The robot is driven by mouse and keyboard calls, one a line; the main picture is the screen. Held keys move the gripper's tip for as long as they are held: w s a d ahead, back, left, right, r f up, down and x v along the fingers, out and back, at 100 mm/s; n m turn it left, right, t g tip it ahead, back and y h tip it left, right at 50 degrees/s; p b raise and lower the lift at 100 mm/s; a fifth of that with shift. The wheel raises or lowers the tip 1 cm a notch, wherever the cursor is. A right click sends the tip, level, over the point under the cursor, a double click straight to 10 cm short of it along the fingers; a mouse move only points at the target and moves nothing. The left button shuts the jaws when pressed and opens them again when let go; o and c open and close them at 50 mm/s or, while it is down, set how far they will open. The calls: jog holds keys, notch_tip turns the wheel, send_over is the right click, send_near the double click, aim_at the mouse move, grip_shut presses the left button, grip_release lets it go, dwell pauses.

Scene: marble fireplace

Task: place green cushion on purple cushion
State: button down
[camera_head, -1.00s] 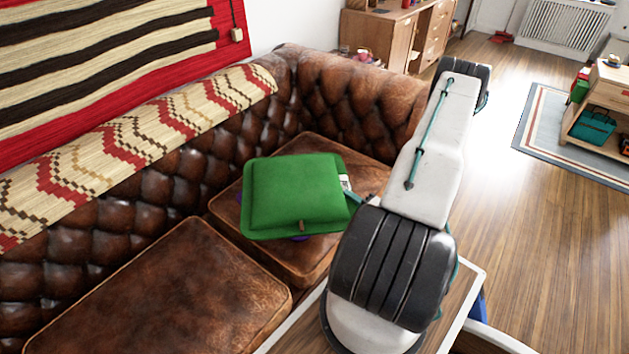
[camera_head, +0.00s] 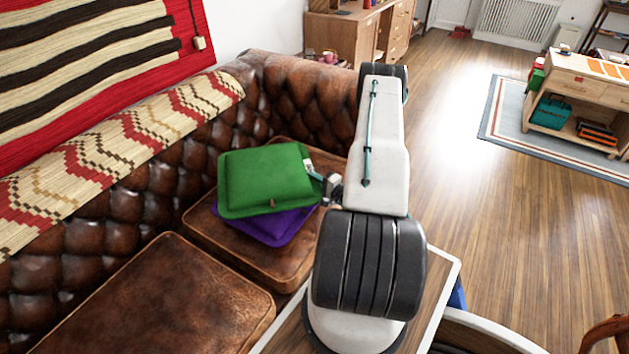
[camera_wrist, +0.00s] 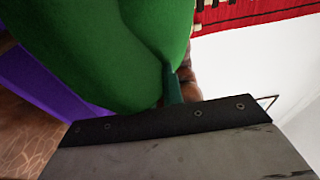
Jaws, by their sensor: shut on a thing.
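The green cushion (camera_head: 265,178) is above the purple cushion (camera_head: 268,226) on the sofa seat in the head view. The purple cushion shows only along its near edge; the green one hides the rest. My gripper (camera_head: 326,184) is shut on the green cushion's right edge. In the wrist view the green cushion (camera_wrist: 100,45) fills the upper left, pinched at a teal finger, and the purple cushion (camera_wrist: 45,85) lies beyond and below it. Whether the two cushions touch is unclear.
The brown leather sofa (camera_head: 160,300) has a tufted back with a patterned blanket (camera_head: 120,140) over it. A wooden cabinet (camera_head: 350,35) stands behind. A shelf unit (camera_head: 580,95) is at the right, with open wooden floor between.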

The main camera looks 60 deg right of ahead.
jog(key=shift+f, duration=0.55)
jog(key=c, duration=1.5)
grip_release()
